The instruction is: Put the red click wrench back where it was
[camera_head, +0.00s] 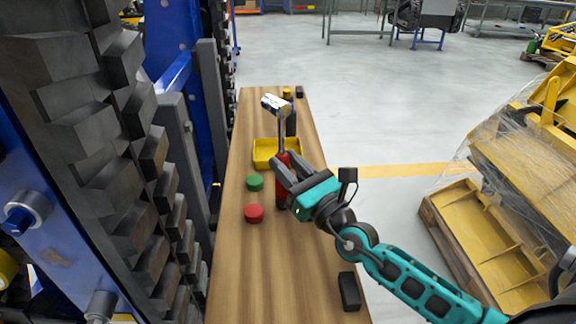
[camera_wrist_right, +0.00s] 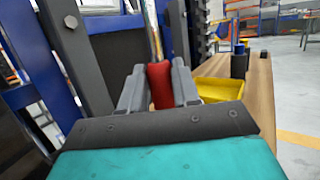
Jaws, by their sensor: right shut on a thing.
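The red click wrench (camera_head: 282,190) has a red handle and a silver shaft and head. My right gripper (camera_head: 284,170) is shut on its red handle. The wrench stands roughly upright over the wooden bench (camera_head: 290,255), head up; I cannot tell whether its lower end touches the bench. In the right wrist view the red handle (camera_wrist_right: 160,84) sits between the two grey fingers of my right gripper (camera_wrist_right: 159,92), and the shaft runs up out of the picture. My left gripper is not in view.
A yellow bin (camera_head: 262,160) is behind the wrench, with a dark upright object (camera_head: 291,126) near it. A green puck (camera_head: 254,183) and a red puck (camera_head: 254,213) lie to the left. A black block (camera_head: 349,291) lies near the front right edge. Tall tracks (camera_head: 125,150) border the bench's left side.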

